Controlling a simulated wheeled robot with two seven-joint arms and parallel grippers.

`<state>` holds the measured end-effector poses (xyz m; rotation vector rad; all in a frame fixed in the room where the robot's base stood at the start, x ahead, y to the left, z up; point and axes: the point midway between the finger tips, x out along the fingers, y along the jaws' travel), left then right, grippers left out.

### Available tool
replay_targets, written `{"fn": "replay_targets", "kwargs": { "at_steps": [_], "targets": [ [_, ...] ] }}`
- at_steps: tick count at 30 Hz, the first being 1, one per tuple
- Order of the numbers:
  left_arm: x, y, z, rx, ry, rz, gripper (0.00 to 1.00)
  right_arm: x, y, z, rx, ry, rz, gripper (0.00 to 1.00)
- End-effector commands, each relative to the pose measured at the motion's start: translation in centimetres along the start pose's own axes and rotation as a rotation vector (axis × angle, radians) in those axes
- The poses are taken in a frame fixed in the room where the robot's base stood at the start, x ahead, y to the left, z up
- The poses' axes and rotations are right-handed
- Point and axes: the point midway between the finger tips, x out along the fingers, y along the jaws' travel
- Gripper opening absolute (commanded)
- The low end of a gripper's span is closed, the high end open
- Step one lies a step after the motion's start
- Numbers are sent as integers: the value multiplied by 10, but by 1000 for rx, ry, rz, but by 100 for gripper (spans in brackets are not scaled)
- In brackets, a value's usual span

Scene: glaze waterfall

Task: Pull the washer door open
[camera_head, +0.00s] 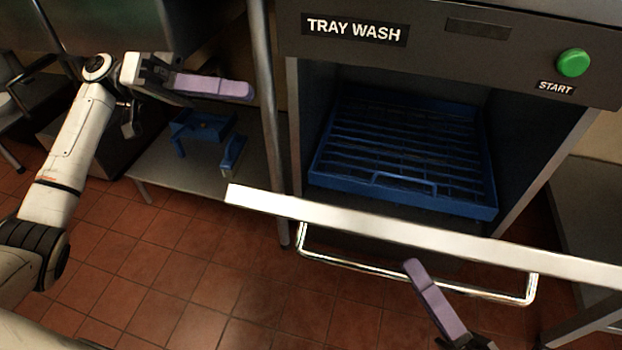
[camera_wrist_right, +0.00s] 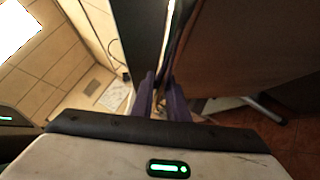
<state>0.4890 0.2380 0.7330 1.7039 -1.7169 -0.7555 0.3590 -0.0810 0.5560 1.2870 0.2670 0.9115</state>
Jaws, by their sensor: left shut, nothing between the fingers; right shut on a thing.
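The tray washer (camera_head: 450,45) has its door (camera_head: 400,232) swung out at the top, seen nearly edge-on as a pale band. A shiny bar handle (camera_head: 350,268) sits on the door's front. My right gripper (camera_head: 412,270) is at the handle's middle, its purple fingers shut on the bar. The wrist view shows these fingers (camera_wrist_right: 160,95) close together; the bar between them is hard to make out. My left gripper (camera_head: 245,90) is shut and empty, left of the washer. A blue rack (camera_head: 400,160) shows inside the chamber.
A metal shelf (camera_head: 165,170) with blue parts (camera_head: 205,127) stands left of the washer, behind a metal post (camera_head: 268,120). A green start button (camera_head: 573,62) is at the upper right. Bare tiled floor (camera_head: 190,270) lies in front.

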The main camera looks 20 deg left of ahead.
Motion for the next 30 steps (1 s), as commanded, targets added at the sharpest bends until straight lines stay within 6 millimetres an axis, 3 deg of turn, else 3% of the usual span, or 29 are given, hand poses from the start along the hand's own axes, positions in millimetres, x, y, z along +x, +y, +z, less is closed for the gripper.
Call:
{"fn": "replay_targets", "kwargs": {
  "at_steps": [3, 7, 14, 25, 30],
  "targets": [
    [27, -7, 24, -56, -141, 5, 0, 0, -1, 1, 0, -4, -4, 0],
    [43, -12, 42, -96, -239, 0, 0, 0, -1, 1, 0, -4, -4, 0],
    [69, -13, 53, -106, -266, 0, 0, 0, -1, 1, 1, -4, -4, 0],
    [144, -12, 73, -106, -263, 0, 0, 0, -2, 1, 1, -4, -4, 0],
    [142, -10, 99, -111, -261, -3, 0, 0, -2, 1, 2, -4, -5, 0]
  ]
}}
